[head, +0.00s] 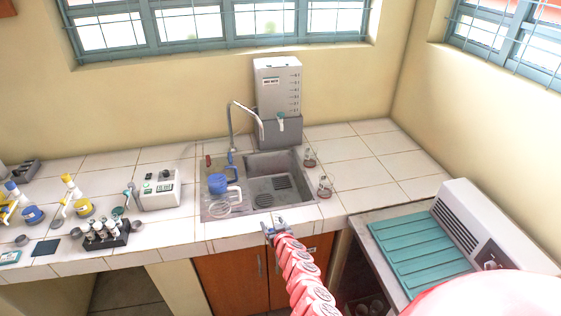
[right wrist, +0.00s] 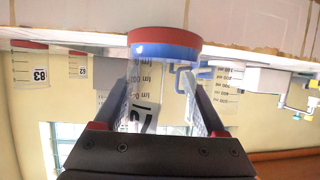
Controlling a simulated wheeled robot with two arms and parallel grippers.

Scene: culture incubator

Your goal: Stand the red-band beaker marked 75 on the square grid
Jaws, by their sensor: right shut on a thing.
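My right gripper (head: 274,228) is just over the counter's front edge below the sink, its arm reaching in from the bottom. In the right wrist view, an upside-down picture, it (right wrist: 150,108) is shut on a clear beaker with a red band (right wrist: 165,35). Its label is partly hidden by the fingers; I make out a 7 but not the whole number. Blue shows beside the red band. My left gripper is out of view.
Two red-band beakers (head: 310,157) (head: 325,187) stand right of the sink; the wrist view shows marks 83 (right wrist: 30,65) and 62 (right wrist: 78,66). A blue-topped jug (head: 218,183) stands at the sink's left. A tap (head: 240,107) arches over it. A teal ridged mat (head: 415,245) lies right.

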